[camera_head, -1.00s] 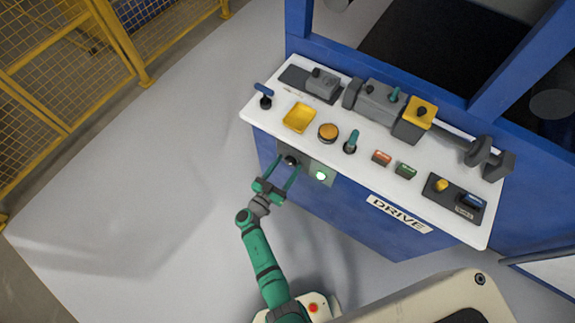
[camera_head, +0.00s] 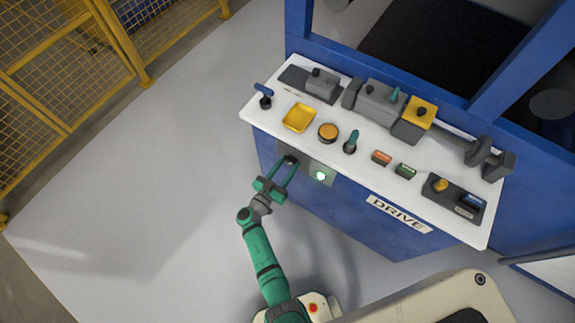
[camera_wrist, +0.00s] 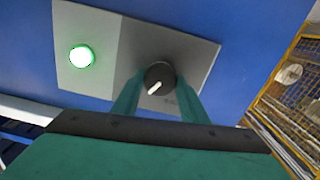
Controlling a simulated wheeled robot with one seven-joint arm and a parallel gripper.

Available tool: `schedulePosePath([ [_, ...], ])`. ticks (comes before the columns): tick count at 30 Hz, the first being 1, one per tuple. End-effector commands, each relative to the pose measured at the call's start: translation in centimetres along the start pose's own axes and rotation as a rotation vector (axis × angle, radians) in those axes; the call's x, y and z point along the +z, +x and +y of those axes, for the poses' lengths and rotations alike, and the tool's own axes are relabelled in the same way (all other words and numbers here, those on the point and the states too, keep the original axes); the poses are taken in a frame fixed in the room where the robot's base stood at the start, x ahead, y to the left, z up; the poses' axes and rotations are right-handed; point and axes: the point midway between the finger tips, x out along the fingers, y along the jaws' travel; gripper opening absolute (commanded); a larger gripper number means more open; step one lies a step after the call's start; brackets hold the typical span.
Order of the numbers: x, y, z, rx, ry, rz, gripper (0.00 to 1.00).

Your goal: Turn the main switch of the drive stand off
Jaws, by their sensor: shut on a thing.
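The main switch (camera_wrist: 159,78) is a dark round knob with a white pointer mark, on a grey plate (camera_wrist: 196,62) on the front of the blue drive stand (camera_head: 330,200). In the wrist view the pointer slants from lower left to upper right. My gripper (camera_head: 284,166) reaches the plate from the front, its two green fingers on either side of the knob. In the wrist view my gripper (camera_wrist: 158,90) is shut on the knob. A round lamp (camera_wrist: 82,56) on the lighter half of the plate glows green; it also shows in the head view (camera_head: 320,176).
Yellow mesh fencing (camera_head: 60,80) stands at the left. The grey floor (camera_head: 140,180) between fence and stand is clear.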

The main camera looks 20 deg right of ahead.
Motion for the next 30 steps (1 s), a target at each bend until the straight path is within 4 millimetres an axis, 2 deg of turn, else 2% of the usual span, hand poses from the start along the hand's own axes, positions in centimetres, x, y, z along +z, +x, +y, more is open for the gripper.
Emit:
schedulePosePath([
  [8,0.03,-0.03,0.00,0.000,-0.192,0.000,0.17],
  [30,0.11,-0.07,-0.11,-0.001,-0.880,0.000,0.17],
])
